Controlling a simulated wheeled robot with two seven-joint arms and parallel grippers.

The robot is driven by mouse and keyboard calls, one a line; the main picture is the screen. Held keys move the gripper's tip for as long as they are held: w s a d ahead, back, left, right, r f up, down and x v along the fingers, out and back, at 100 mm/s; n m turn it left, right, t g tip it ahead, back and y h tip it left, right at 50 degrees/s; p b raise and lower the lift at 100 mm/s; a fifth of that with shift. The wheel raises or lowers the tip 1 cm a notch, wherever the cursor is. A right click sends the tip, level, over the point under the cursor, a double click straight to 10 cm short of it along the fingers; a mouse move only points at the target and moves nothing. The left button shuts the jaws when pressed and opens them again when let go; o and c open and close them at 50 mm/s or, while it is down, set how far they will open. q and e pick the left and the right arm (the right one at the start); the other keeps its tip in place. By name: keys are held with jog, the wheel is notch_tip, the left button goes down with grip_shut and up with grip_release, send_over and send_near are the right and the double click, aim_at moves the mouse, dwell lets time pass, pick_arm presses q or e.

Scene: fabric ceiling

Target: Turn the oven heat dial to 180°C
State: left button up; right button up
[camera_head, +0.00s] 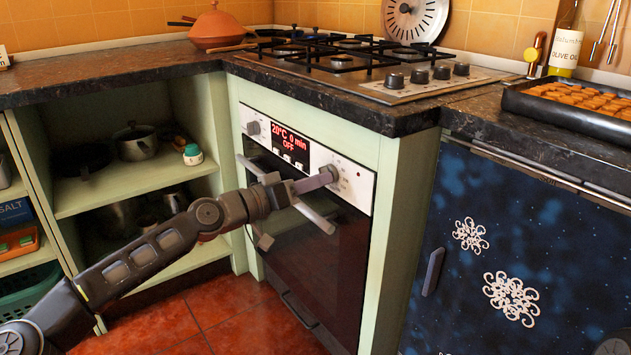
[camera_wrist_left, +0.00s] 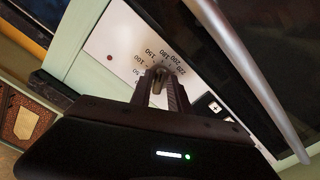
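The oven (camera_head: 308,262) stands under the counter with its white control panel (camera_head: 357,187) facing me. Its display (camera_head: 290,140) reads 20°C, 0 min, OFF. The heat dial (camera_head: 331,173) is at the right of the panel; in the left wrist view the dial (camera_wrist_left: 157,86) has printed numbers beside it, including 150, 180 and 200. My left gripper (camera_head: 322,180) reaches the dial above the door handle. In the wrist view its fingers (camera_wrist_left: 160,88) are close together on both sides of the dial, hiding much of it; its exact setting is unclear. My right gripper is not in view.
The oven door handle (camera_wrist_left: 245,75) runs close beside my left gripper. Another dial (camera_head: 253,128) is left of the display. The hob (camera_head: 345,60) is above. Open shelves with pots (camera_head: 136,143) are at left; a blue cabinet door (camera_head: 530,250) is at right.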

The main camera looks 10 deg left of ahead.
pick_arm(q)
jog(key=shift+o, duration=1.2)
jog(key=p+v, duration=0.2)
jog(key=v, duration=0.5)
jog(key=shift+s+a, duration=0.25)
jog(key=shift+s, duration=0.05)
